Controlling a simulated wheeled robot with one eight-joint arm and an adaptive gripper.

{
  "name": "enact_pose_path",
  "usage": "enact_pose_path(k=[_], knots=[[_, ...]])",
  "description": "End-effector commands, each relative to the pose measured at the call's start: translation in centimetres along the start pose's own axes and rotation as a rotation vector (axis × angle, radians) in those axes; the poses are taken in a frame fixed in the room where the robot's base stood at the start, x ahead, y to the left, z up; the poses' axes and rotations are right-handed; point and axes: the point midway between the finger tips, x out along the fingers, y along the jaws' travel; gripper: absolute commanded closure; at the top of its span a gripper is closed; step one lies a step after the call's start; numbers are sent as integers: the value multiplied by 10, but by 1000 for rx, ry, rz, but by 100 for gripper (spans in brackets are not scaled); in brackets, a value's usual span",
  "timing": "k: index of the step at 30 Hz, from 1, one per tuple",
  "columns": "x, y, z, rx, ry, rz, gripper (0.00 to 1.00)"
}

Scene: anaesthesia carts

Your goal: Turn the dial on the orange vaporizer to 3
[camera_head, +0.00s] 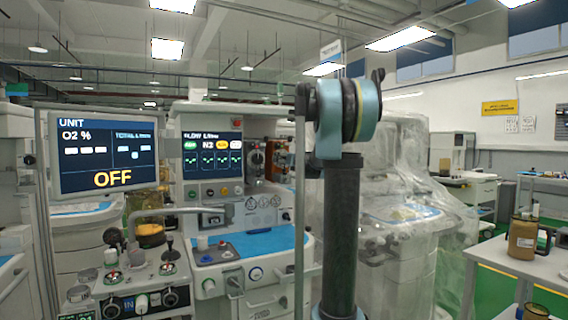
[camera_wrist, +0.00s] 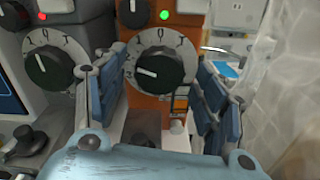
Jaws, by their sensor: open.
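The orange vaporizer (camera_wrist: 186,19) stands in the middle of the wrist view. Its dial (camera_wrist: 155,71) is a black knob with a white pointer mark, set in a pale numbered disc. The mark points to the left; which number it meets is too small to tell. My gripper (camera_wrist: 155,98) is open, with one blue-padded finger on each side of the dial in the picture. Nothing is between the fingertips, and I cannot tell how far they are from the knob. In the head view the orange vaporizer (camera_head: 281,160) is small and partly hidden; my gripper is not visible there.
A second, dark vaporizer with a similar dial (camera_wrist: 50,66) stands close on the left. A monitor reading OFF (camera_head: 108,153) is on the left. Plastic-draped equipment (camera_head: 400,215) stands on the right. A white side table (camera_head: 510,262) holds a brown jug (camera_head: 523,240).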

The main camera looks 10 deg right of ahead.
Motion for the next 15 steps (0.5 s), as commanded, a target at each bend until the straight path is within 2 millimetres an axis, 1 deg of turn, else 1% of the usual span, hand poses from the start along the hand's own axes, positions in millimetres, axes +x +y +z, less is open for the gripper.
enact_pose_path(k=[9,10,11,12,14,15], knots=[[2,0,0,0,0,0,36],[2,0,0,0,0,0,38],[2,0,0,0,0,0,45],[2,0,0,0,0,0,54],[2,0,0,0,0,0,67],[2,0,0,0,0,0,76]])
